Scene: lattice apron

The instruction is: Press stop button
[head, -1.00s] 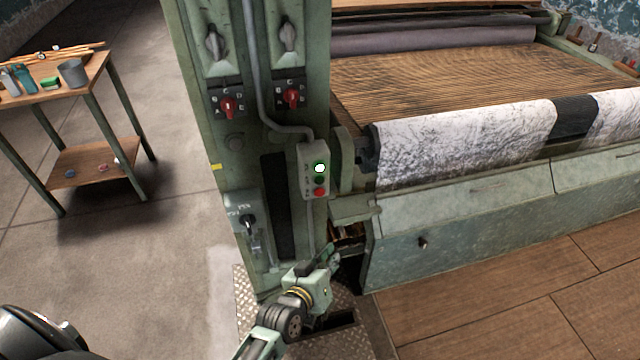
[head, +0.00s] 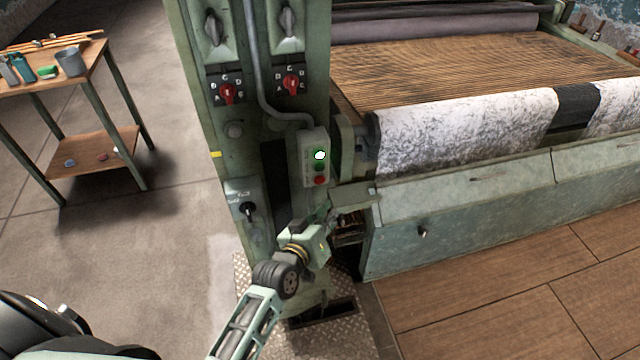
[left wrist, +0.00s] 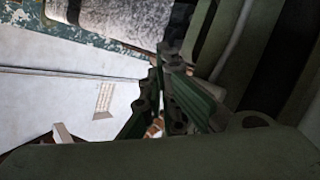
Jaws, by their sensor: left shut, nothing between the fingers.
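A small grey-green control box (head: 312,170) is fixed to the green machine column in the head view. It has a bright white-lit button (head: 319,155) at the top, a dark green one below it and a red button (head: 320,180) at the bottom. My left gripper (head: 329,208) is just below the box, pointing up, apart from the red button as far as I can see. In the left wrist view its fingers (left wrist: 158,62) come together with nothing between them. The buttons cannot be made out there. My right gripper is not in view.
The column (head: 270,180) also carries red rotary switches (head: 228,93) and a lever switch (head: 248,210). To the right is the machine's wooden lattice bed (head: 440,75) with white fleece (head: 460,125). A work table (head: 90,75) stands at left; floor between is clear.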

